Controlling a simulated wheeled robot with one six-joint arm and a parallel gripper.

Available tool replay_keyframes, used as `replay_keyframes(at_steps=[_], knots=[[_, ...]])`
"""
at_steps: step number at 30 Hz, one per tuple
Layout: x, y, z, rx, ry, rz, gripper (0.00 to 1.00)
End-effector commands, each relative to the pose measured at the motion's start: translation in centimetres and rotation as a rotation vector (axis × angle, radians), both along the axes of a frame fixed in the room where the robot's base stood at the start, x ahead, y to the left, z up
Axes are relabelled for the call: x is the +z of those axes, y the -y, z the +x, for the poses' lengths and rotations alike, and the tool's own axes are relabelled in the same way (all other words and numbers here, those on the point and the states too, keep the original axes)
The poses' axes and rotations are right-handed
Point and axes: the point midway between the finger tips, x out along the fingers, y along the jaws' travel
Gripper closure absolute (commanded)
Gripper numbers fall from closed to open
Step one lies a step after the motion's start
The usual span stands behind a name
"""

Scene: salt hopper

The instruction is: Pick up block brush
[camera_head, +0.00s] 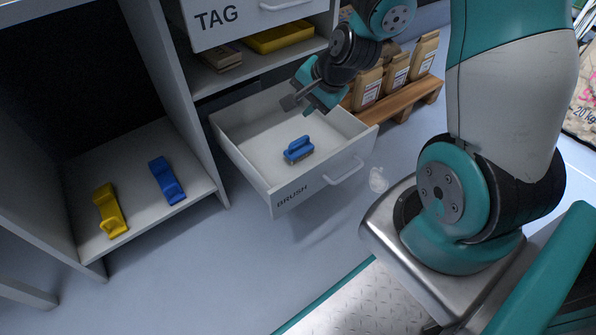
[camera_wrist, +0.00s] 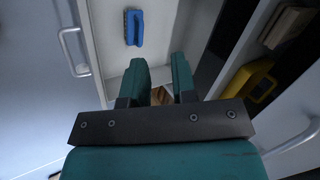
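The blue block brush (camera_head: 299,149) lies in the open drawer labelled BRUSH (camera_head: 291,196), near its front. In the wrist view the same brush (camera_wrist: 133,28) lies on the drawer floor near the top, ahead of my fingers and a little left. My gripper (camera_head: 304,101) is above the back part of the drawer, apart from the brush. In the wrist view my gripper (camera_wrist: 160,76) shows two teal fingers spread apart with nothing between them.
A drawer labelled TAG (camera_head: 228,22) sits above the open one. A yellow tray (camera_head: 279,37) is on the shelf between. A blue item (camera_head: 167,180) and a yellow item (camera_head: 110,211) lie in the left compartment. Paper bags (camera_head: 396,72) stand on a wooden rack (camera_head: 408,100) behind the drawer.

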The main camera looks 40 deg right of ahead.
Motion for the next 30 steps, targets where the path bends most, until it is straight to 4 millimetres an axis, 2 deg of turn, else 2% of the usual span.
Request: replay_keyframes(at_steps=[1, 4, 7, 11, 21, 25, 30], knots=[[-4.1, 1.9, 0.0, -0.105, -0.003, 0.017, 0.75], [-7.1, 4.4, 0.0, -0.256, 0.011, 0.04, 0.75], [-8.6, 5.8, -0.1, -0.338, 0.021, 0.052, 0.75], [-10.3, 6.3, 0.5, -0.368, 0.025, 0.056, 0.75], [-16.7, 6.0, 4.8, -0.364, 0.027, 0.057, 0.75], [-18.3, 6.0, 6.0, -0.363, 0.025, 0.055, 0.75], [-18.9, 5.9, 6.7, -0.364, 0.025, 0.055, 0.75]])
